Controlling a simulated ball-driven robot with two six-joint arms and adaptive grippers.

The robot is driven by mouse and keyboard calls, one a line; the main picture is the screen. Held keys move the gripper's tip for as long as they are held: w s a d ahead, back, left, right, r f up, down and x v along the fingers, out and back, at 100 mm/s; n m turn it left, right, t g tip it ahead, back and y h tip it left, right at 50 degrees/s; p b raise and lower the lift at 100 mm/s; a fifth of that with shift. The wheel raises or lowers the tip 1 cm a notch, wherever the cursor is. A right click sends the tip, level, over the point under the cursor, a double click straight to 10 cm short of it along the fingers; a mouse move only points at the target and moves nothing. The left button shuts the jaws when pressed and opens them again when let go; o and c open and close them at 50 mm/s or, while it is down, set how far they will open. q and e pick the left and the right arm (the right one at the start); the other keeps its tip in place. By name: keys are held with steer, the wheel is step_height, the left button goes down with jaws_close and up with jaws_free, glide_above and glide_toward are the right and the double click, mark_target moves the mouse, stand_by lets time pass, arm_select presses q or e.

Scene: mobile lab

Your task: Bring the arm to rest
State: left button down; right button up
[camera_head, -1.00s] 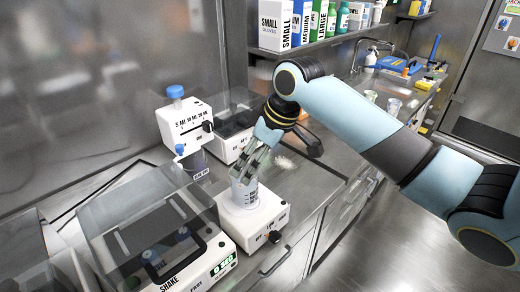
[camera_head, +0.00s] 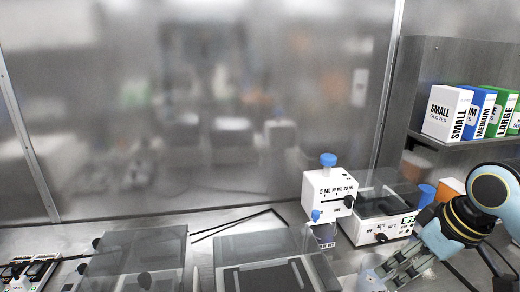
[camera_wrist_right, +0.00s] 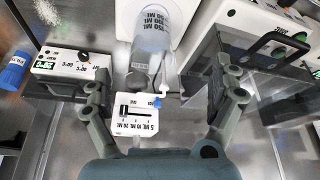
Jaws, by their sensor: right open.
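My right gripper (camera_head: 388,272) reaches in from the lower right of the head view, pointing down and to the left over the bench. In the right wrist view its two fingers (camera_wrist_right: 158,80) stand wide apart. A clear graduated beaker (camera_wrist_right: 152,45) shows between and beyond the fingers in that view, on a white device. In the head view the beaker (camera_head: 371,278) is cut off by the lower edge and partly hidden by the fingers. I cannot tell whether the fingers touch it. My left gripper is not in view.
A white dispenser with a blue knob (camera_head: 328,188) stands left of my right arm, with a clear-lidded white device (camera_head: 381,226) behind the gripper. Lidded machines (camera_head: 268,262) fill the front bench. Glove boxes (camera_head: 446,112) stand on the right shelf. A metal wall closes the back.

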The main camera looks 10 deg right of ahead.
steer(key=s+a+m+h, duration=0.1)
steer(key=s+a+m, duration=0.1)
steer(key=s, duration=0.8)
steer(key=s+a+m+h, duration=0.2)
steer(key=s, duration=0.8)
step_height(320, 180, down, 36)
steer(key=s+d+g+b, duration=0.1)
steer(key=d+g+b, duration=0.1)
steer(key=b, duration=0.9)
steer(key=s+f+b, duration=0.4)
steer(key=s+f, duration=0.5)
steer(key=f, duration=0.3)
steer(key=s+d+f+g+b, duration=0.1)
steer(key=s+f+b, duration=0.3)
steer(key=s+f, duration=0.6)
step_height(320, 180, down, 4)
steer(key=shift+s+d+r+y, duration=0.15)
steer(key=shift+d+r+y, duration=0.05)
steer(key=shift+r+y, duration=0.1)
